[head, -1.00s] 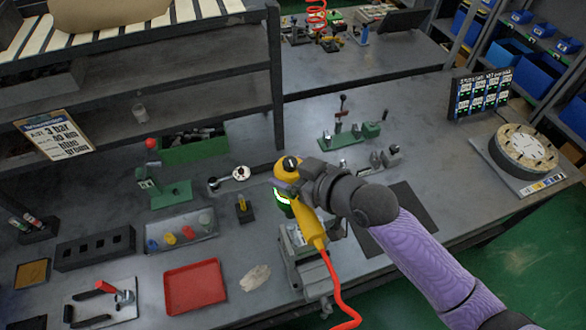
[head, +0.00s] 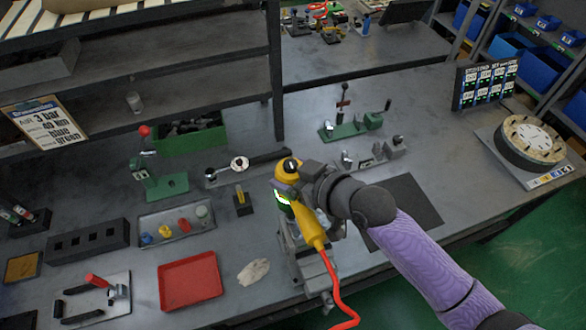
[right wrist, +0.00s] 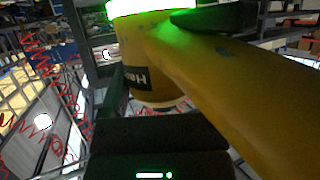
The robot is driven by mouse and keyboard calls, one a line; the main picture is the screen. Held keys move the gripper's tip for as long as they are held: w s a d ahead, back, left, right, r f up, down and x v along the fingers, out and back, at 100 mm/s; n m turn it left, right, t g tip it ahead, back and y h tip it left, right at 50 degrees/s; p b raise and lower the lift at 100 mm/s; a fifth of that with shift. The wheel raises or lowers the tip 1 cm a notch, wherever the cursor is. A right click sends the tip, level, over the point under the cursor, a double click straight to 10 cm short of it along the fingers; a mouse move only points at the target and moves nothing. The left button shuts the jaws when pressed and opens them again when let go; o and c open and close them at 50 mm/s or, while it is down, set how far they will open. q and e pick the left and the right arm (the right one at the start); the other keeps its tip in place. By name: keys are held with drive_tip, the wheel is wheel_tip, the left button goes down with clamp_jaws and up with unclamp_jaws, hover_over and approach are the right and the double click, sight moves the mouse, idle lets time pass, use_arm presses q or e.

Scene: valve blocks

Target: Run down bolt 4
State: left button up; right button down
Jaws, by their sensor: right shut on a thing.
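A yellow power tool (head: 312,230) with a red coiled hose stands over a grey fixture (head: 308,265) at the front edge of the bench. My right gripper (head: 303,188) is shut on the tool's body. A green light glows on the tool. In the right wrist view the yellow tool (right wrist: 225,85) fills much of the picture, with a bright green glow at the top and a dark label. The tool's tip, the valve block and bolt 4 are hidden beneath the tool and gripper. My left gripper is out of view.
Left of the fixture lie a red tray (head: 190,281), a beige rag (head: 254,271) and a tray of coloured caps (head: 176,226). A torque wrench (head: 240,165) lies behind. A dark mat (head: 405,205) right of the arm is bare. A shelf post (head: 274,75) rises behind.

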sight(293, 165)
drive_tip(key=shift+p, duration=0.4)
idle(0.8)
drive_tip(key=shift+f+b, duration=0.75)
drive_tip(key=shift+f, duration=0.2)
idle(0.3)
drive_tip(key=shift+r, duration=0.1)
idle(0.5)
drive_tip(key=shift+f, duration=0.2)
idle(0.9)
drive_tip(key=shift+r+p, duration=0.15)
drive_tip(key=shift+p, duration=0.2)
wheel_tip(293, 165, up, 7)
drive_tip(key=p, duration=0.7)
drive_tip(key=shift+f, duration=0.2)
